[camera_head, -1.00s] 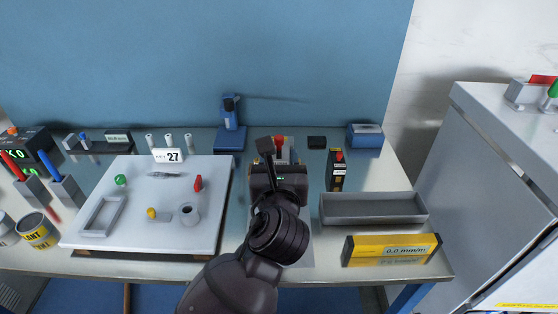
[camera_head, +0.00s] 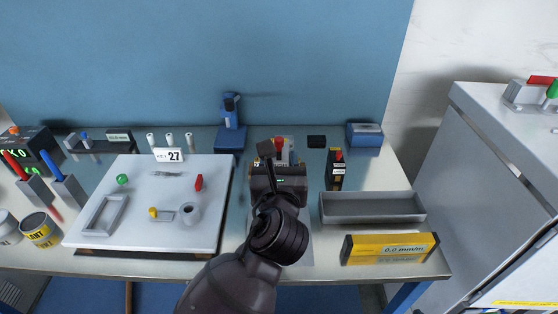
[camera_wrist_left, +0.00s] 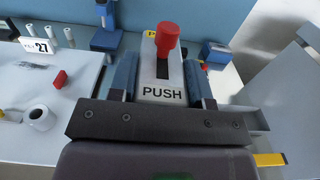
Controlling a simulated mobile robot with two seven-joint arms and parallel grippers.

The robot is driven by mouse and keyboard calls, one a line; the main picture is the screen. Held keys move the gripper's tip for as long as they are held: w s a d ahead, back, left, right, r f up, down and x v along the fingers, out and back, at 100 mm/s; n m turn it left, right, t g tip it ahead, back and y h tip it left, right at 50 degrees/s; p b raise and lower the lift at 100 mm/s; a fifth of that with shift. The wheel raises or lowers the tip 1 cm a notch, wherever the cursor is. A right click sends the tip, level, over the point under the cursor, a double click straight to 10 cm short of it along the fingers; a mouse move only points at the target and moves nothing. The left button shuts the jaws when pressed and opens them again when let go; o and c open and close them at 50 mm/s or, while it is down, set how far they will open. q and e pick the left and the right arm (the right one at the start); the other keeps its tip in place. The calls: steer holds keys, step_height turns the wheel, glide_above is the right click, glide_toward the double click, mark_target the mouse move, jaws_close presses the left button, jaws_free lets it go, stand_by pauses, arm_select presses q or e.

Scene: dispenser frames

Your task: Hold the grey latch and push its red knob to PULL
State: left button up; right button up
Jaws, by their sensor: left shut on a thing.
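The grey latch (camera_wrist_left: 162,90) stands between the blue fingers of my left gripper (camera_wrist_left: 160,74) in the left wrist view, and the gripper is shut on it. Its face has a dark slot and the word PUSH at the near end. The red knob (camera_wrist_left: 167,38) stands at the far end of the slot, away from PUSH. A yellow patch shows beside the knob, mostly hidden. In the head view my left gripper (camera_head: 279,178) covers most of the latch; the red knob (camera_head: 279,143) shows just beyond it. My right gripper is out of view.
A white board (camera_head: 130,231) with small parts lies to the left. A grey tray (camera_head: 372,218) and a yellow gauge box (camera_head: 390,249) are to the right. A black box with a red top (camera_head: 335,172) stands close by on the right. A blue stand (camera_head: 230,138) is behind.

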arm_select(q)
steer(key=shift+f, duration=0.45)
steer(key=shift+f+b, duration=0.55)
steer(key=shift+f, duration=0.4)
steer(key=shift+f+b, duration=0.85)
steer(key=shift+f, duration=1.15)
steer(key=shift+f+b, duration=2.55)
steer(key=shift+f, duration=2.9)
steer(key=shift+f+b, duration=0.55)
steer(key=shift+f, duration=0.5)
